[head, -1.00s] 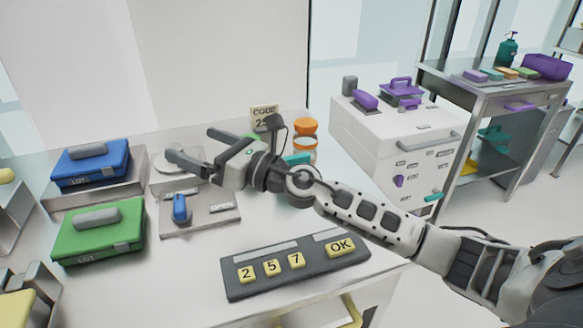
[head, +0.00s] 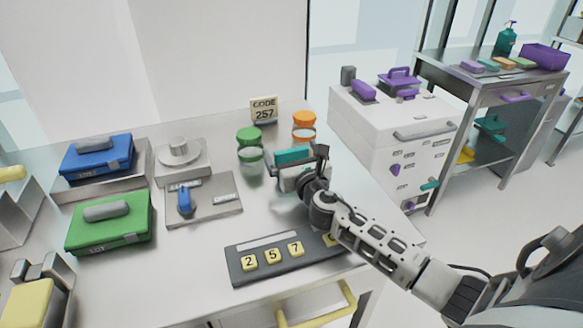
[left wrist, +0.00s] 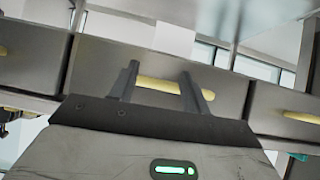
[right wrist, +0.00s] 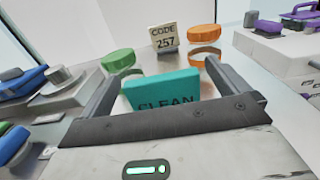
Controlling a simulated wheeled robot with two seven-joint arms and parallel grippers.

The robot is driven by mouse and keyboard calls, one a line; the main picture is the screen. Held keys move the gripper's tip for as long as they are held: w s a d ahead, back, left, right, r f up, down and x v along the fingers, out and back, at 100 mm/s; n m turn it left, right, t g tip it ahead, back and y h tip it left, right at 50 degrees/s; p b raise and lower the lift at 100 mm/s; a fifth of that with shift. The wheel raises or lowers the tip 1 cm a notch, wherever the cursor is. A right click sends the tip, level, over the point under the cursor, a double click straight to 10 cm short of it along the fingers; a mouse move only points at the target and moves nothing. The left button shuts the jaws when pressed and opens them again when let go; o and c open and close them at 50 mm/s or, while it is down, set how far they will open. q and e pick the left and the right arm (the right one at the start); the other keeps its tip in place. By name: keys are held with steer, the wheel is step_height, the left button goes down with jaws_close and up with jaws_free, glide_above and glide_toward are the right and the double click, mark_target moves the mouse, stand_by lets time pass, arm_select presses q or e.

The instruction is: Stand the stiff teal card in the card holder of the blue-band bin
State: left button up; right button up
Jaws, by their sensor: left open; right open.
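A teal card (head: 293,156) marked CLEAN stands on the right part of the metal worktop. In the right wrist view the teal card (right wrist: 160,91) is between the fingers of my right gripper (right wrist: 160,74). The right gripper (head: 297,163) is open, with one finger on either side of the card and no grip on it; its hand hides the card's lower part. My left gripper (left wrist: 158,76) is open and empty in front of a drawer with a yellow handle. I see no bin with a blue band and no card holder that I can make out.
Green-lidded (head: 249,137) and orange-lidded (head: 304,120) jars and a CODE 257 sign (head: 264,110) stand behind the card. A keypad (head: 285,256) is in front. Blue (head: 96,158) and green (head: 108,222) cases are at left. A white cabinet (head: 372,128) stands at right.

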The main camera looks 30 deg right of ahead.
steer(key=shift+w, duration=0.3)
steer(key=c, duration=1.4)
